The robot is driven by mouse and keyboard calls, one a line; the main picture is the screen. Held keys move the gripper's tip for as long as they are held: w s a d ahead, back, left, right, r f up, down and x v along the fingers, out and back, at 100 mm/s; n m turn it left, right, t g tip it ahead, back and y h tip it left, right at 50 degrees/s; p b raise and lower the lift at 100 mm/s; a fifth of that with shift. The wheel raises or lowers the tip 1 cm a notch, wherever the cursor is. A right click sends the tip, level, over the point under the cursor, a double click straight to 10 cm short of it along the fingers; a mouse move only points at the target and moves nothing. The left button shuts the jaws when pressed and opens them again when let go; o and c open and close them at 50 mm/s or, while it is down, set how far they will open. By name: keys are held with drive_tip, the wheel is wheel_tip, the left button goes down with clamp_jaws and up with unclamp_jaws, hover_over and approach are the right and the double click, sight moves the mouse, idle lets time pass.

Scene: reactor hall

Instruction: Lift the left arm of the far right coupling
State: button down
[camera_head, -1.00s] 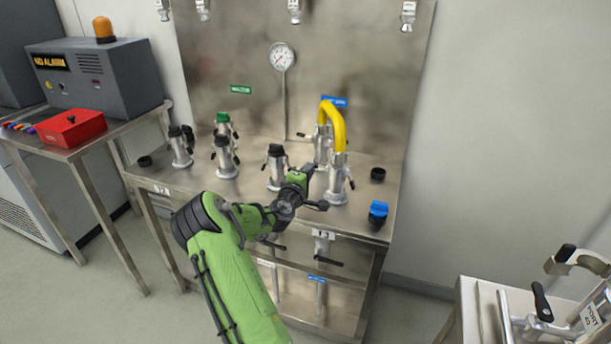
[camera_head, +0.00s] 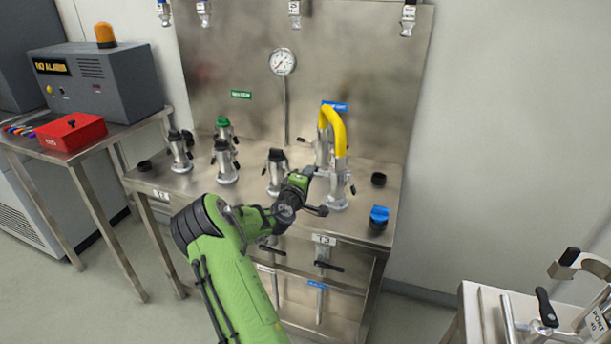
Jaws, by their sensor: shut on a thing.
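The right front coupling (camera_head: 338,188) is a silver upright fitting on the steel bench, under the near end of a yellow curved hose (camera_head: 339,135). Its right arm (camera_head: 351,184) shows at its side. My gripper (camera_head: 314,188) is at the left side of this coupling and is shut on its left arm. The fingers and my wrist hide most of that arm, so its angle is hard to tell. The hose's other end meets a second silver coupling (camera_head: 322,150) just behind.
Black-capped couplings (camera_head: 276,172) and a green-capped one (camera_head: 223,134) stand to the left. A black cap (camera_head: 378,179) and a blue cap (camera_head: 379,214) are at the bench's right. A gauge (camera_head: 283,62) is on the back panel.

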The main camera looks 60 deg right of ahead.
drive_tip(key=shift+s+d+r+h, duration=0.1)
drive_tip(key=shift+d+r+h, duration=0.1)
drive_tip(key=shift+r, duration=0.4)
drive_tip(key=shift+d+r+h, duration=0.1)
drive_tip(key=shift+d+r, duration=0.1)
drive_tip(key=shift+r, duration=0.4)
drive_tip(key=c, duration=1.5)
unclamp_jaws()
drive_tip(key=shift+a, duration=0.1)
drive_tip(key=shift+f, duration=0.1)
drive_tip(key=s+a+f+b, duration=0.1)
drive_tip(key=s+a, duration=0.1)
drive_tip(key=a, duration=1.4)
drive_tip(key=shift+s+f, duration=0.15)
drive_tip(key=shift+f, duration=0.05)
drive_tip(key=shift+a, duration=0.1)
